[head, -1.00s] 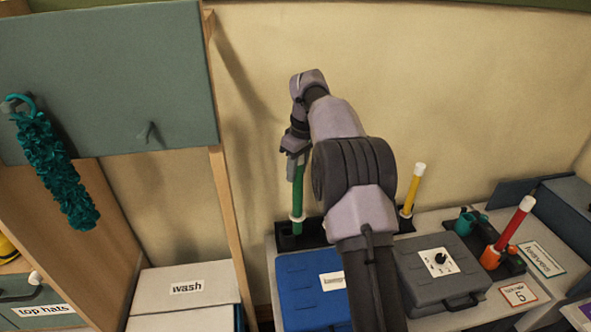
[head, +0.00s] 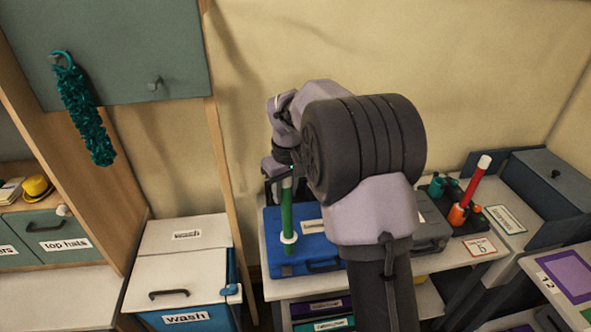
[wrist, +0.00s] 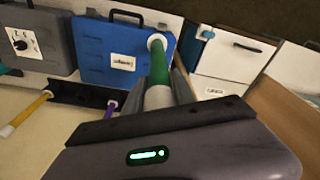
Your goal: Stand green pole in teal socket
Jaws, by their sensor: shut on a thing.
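The green pole (head: 287,222), with a white collar near its lower end, hangs roughly upright in my gripper (head: 284,180). My gripper is shut on its upper part. In the head view the pole overlaps the blue case (head: 309,245); I cannot tell its height above it. In the wrist view the green pole (wrist: 160,68) runs from the jaws toward the blue case. The teal socket (head: 437,187) is on a dark base at the right, left of the orange socket, with no pole in it. It is not clear in the wrist view.
A red pole (head: 474,183) stands in the orange socket (head: 458,215), close beside the teal one. A grey case (head: 432,228) lies between the blue case and the sockets. In the wrist view a yellow pole (wrist: 32,112) and a purple piece (wrist: 111,108) are at the dark rack (wrist: 80,95).

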